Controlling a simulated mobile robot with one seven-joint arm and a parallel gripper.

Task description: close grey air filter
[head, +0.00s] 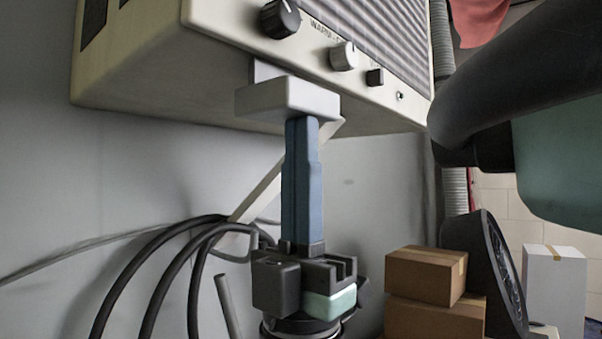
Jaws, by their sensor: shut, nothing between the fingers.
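A cream wall unit (230,45) with a grey louvred front (365,30) fills the top of the head view. I cannot tell for sure which part is the grey air filter. A light grey block (288,98) juts out below the unit's front edge, near its left end. My gripper (302,122) points up from below, its blue fingers shut together with nothing between them. The fingertips are at the underside of the grey block, touching or very close. The block hides the very ends of the fingers. The dark gripper body shows below.
A black knob (280,18), a pale knob (343,56) and a small black button (375,77) sit on the unit's lower front. Black cables (150,270) loop at lower left. Cardboard boxes (425,275) and a dark round fan-like object (490,270) stand at lower right.

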